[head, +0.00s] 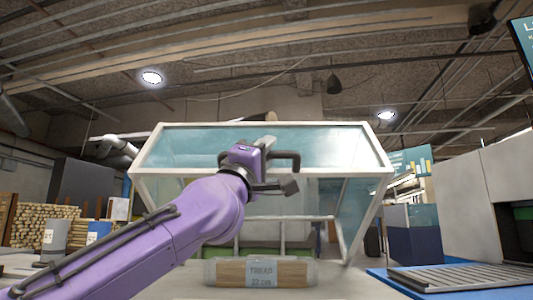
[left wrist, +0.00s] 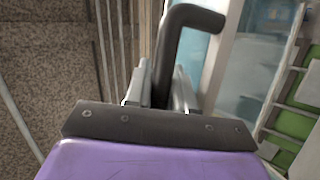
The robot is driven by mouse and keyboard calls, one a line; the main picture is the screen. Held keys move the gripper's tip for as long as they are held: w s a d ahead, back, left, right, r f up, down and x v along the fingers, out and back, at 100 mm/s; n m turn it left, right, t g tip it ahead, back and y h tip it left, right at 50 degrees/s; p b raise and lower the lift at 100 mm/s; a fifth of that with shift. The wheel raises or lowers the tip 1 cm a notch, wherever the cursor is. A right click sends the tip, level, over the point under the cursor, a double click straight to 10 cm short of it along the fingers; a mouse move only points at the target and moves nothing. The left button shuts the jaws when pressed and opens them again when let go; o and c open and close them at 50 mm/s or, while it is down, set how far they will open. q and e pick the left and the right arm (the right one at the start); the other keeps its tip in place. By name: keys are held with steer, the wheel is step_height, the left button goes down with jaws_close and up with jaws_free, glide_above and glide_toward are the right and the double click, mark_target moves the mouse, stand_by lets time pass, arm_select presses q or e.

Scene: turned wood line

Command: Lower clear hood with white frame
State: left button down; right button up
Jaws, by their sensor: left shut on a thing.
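The clear hood with white frame (head: 340,173) stands raised in the middle of the head view, its bluish panel (head: 335,145) facing me. Its dark bent handle (head: 291,155) is at the front. My left gripper (head: 265,147) is at the handle. In the left wrist view, my left gripper's two grey fingers (left wrist: 160,90) are on either side of the dark handle (left wrist: 190,16), shut on it. My purple wrist hides part of the hood's front bar. My right gripper is not in view.
A slatted grey rack with blue edging (head: 460,278) is at lower right. Stacked logs (head: 45,222) and bins, one of them blue and white (head: 98,232), stand at left. Grey cabinets are at right.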

arm_select(q)
steer(key=c, duration=1.1)
jaws_free()
steer(key=shift+o, duration=0.2)
steer(key=b+v, duration=0.2)
steer(key=v, duration=0.8)
steer(key=shift+s+a+b, duration=0.15)
steer(key=shift+s+b, duration=0.05)
steer(key=shift+b, duration=0.15)
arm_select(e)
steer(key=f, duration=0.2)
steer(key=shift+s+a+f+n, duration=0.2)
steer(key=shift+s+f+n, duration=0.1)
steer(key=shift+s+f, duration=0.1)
